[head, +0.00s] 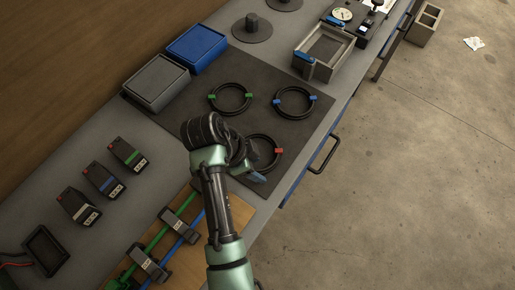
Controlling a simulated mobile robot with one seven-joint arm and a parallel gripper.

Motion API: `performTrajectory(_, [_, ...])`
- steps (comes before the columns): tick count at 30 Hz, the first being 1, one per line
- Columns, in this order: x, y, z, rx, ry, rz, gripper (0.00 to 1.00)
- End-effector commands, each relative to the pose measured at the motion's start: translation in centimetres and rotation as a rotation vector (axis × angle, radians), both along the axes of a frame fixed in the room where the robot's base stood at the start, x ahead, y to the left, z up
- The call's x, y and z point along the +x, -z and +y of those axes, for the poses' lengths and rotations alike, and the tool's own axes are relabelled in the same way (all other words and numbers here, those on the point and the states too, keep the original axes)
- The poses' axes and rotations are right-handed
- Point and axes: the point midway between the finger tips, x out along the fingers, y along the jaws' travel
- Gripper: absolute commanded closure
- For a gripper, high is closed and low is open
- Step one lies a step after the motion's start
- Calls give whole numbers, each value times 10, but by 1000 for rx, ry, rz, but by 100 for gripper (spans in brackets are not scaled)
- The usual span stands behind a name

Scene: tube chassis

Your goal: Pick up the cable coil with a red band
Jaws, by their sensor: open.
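The cable coil with a red band (278,151) lies on the dark mat (305,122) on the bench, near the mat's front edge. It is a black ring, and its left part is hidden behind my arm. My gripper (255,176) is over the coil's lower left side, mostly hidden by my wrist. It is open. I cannot tell whether its fingers touch the coil.
A green-banded coil (213,97) and a blue-banded coil (312,99) lie behind it on the mat. Blue (197,45) and grey (157,82) boxes stand at the back. Several meter-like devices (103,180) are left. A drawer handle (325,157) juts from the bench front.

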Motion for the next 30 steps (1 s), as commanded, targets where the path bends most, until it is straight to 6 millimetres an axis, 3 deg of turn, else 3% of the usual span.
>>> performTrajectory(9, [1, 6, -2, 0, 1, -1, 41])
performTrajectory(19, [1, 6, -2, 0, 0, -1, 100])
performTrajectory(30, [1, 6, -2, 1, 0, -2, 100])
